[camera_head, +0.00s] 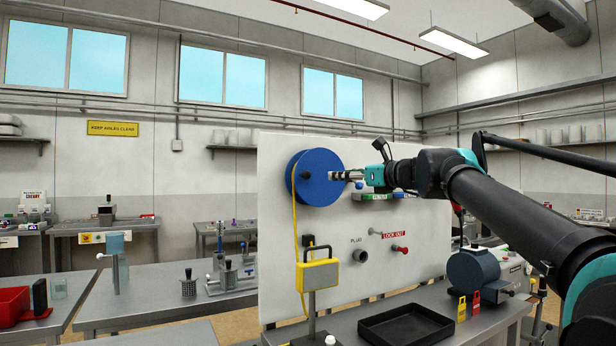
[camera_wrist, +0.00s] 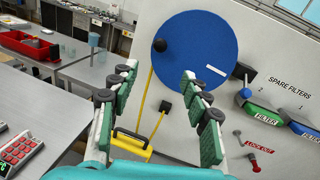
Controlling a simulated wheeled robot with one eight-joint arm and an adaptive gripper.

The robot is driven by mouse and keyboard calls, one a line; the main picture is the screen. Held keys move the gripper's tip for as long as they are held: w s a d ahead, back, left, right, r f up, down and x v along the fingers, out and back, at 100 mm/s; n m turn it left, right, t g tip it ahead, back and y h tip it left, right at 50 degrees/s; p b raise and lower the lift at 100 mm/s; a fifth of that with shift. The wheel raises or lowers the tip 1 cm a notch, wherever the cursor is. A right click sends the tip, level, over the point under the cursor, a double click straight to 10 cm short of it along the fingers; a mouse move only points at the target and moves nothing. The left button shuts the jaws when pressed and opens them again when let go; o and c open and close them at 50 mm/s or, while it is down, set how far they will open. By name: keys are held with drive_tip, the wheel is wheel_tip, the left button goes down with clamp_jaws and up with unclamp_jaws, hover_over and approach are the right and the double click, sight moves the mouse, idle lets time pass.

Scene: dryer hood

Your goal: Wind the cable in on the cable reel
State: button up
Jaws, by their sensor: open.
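The blue cable reel (camera_head: 318,178) is mounted on an upright white panel (camera_head: 400,240). In the wrist view its round face (camera_wrist: 195,50) carries a black knob (camera_wrist: 159,45) near the left rim and a white mark at the lower right. The yellow cable (camera_head: 296,240) hangs from the reel's left side to a yellow-framed box (camera_head: 317,275) below; it also shows in the wrist view (camera_wrist: 150,95). My gripper (camera_head: 345,176) is in front of the reel's right part. In the wrist view my gripper (camera_wrist: 160,85) is open and empty, its fingers apart, with the knob beyond them.
A black tray (camera_head: 407,328) and a dark motor-like drum (camera_head: 473,275) stand on the bench below. A red bin (camera_head: 14,305) sits on the left table.

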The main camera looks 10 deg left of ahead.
sight(310, 175)
drive_tip(key=x, duration=1.6)
drive_tip(key=shift+w+a, duration=0.25)
drive_tip(key=shift+a, duration=0.1)
clamp_jaws()
